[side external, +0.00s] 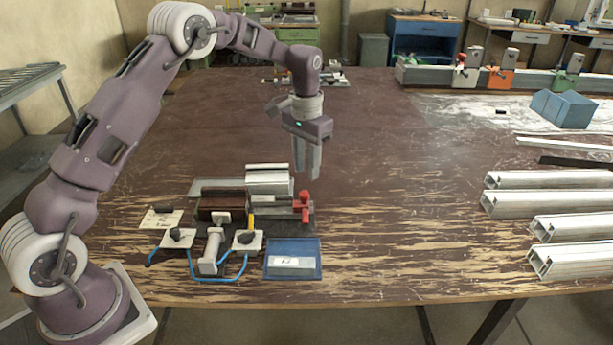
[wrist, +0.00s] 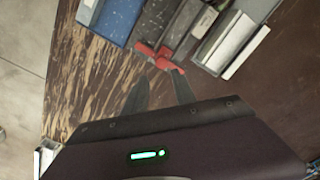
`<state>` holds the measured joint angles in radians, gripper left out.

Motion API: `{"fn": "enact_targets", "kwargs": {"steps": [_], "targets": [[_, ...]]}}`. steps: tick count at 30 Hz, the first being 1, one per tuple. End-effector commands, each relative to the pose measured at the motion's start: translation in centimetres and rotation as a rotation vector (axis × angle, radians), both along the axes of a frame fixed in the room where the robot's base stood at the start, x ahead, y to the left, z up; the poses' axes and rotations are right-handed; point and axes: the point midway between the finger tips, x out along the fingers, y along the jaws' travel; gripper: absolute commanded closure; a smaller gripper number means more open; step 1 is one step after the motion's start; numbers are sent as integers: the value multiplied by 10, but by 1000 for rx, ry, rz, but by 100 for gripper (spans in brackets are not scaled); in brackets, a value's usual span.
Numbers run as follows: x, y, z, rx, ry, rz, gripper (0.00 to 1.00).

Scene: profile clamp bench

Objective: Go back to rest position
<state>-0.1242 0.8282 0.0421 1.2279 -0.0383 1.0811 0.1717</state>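My gripper (side external: 309,176) hangs fingers down above the bench, just above and to the right of the clamp fixture (side external: 315,218). In the wrist view its two dark fingertips (wrist: 157,80) stand apart with nothing between them, so it is open and empty. The fixture carries a piece of aluminium profile (side external: 268,180) and has a red clamp (side external: 304,205) at its right. The red clamp also shows just beyond the fingers in the wrist view (wrist: 160,58). I see no contact between the fingers and the fixture.
A blue tray (side external: 270,273) with a labelled block lies in front of the fixture. Switch boxes (side external: 247,241) with blue hoses sit beside it. Aluminium profiles (side external: 570,228) and a blue box (side external: 563,109) lie at the right. The bench (side external: 410,190) between is bare.

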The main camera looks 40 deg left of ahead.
Motion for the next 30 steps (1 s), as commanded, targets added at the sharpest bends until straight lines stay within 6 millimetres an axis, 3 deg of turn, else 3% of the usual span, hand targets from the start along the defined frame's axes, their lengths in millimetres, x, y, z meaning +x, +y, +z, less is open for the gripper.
{"fn": "enact_targets", "kwargs": {"steps": [8,11,14,15,18,20,24,27,30], "targets": [[-1,0,4,0,-3,0,68],[-14,-7,36,2,-38,1,68],[-53,-21,96,5,-108,4,68],[-75,-28,119,6,-140,4,68],[-138,-43,164,7,-223,5,68],[-180,-52,181,7,-275,5,68],[-274,-66,188,5,-386,1,68],[-319,-70,175,2,-442,2,68],[-343,-71,163,1,-476,1,68]]}}
